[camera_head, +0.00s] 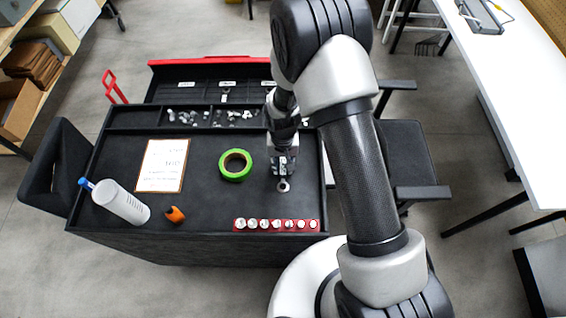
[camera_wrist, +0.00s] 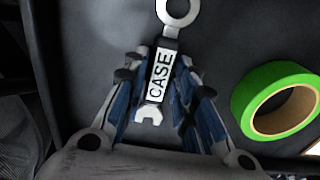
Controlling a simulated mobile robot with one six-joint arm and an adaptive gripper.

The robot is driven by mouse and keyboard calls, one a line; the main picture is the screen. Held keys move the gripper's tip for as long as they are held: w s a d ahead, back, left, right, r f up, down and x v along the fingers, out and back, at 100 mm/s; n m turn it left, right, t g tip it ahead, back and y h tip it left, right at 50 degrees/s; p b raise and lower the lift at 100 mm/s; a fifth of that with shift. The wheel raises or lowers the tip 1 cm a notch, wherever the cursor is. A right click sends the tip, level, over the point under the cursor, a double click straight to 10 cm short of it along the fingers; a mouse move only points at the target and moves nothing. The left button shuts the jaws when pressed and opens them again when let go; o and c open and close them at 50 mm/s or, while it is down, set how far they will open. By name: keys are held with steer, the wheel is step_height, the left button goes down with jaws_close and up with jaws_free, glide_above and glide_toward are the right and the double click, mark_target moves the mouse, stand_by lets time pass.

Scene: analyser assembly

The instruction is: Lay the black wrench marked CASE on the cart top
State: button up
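The black wrench marked CASE (camera_wrist: 160,75) lies between the fingers of my gripper (camera_wrist: 160,82) in the wrist view. Its white label faces the camera, its silver ring end points away and its open jaw points toward the palm. The fingers are closed in on both sides of its handle. In the head view, my gripper (camera_head: 283,160) points down over the right part of the black cart top (camera_head: 215,205); the wrench's ring (camera_head: 283,186) shows just in front of it. The exact gap between wrench and cart top cannot be told.
A green tape roll (camera_head: 235,164) sits left of my gripper. A framed sheet (camera_head: 163,165), a white bottle (camera_head: 120,201) and an orange item (camera_head: 175,214) are farther left. A red rack (camera_head: 277,225) with several white-topped pieces lies along the front edge.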

steer(key=shift+o, duration=1.4)
steer(key=shift+r, duration=0.1)
step_height(320, 180, up, 12)
steer(key=r+p, duration=0.1)
steer(key=p, duration=0.2)
step_height(320, 180, up, 10)
steer(key=r+t, duration=0.1)
glide_above(283, 166)
steer(key=s+d, duration=0.1)
steer(key=d, duration=0.2)
steer(key=s+d+r+t, duration=0.1)
steer(key=s+d+r, duration=0.3)
steer(key=s+r, duration=0.4)
steer(key=s+d+r+t, duration=0.2)
steer(key=s+d+r, duration=0.3)
steer(key=s+r, duration=0.4)
steer(key=shift+s+d+t, duration=0.3)
steer(key=shift+s, duration=0.95)
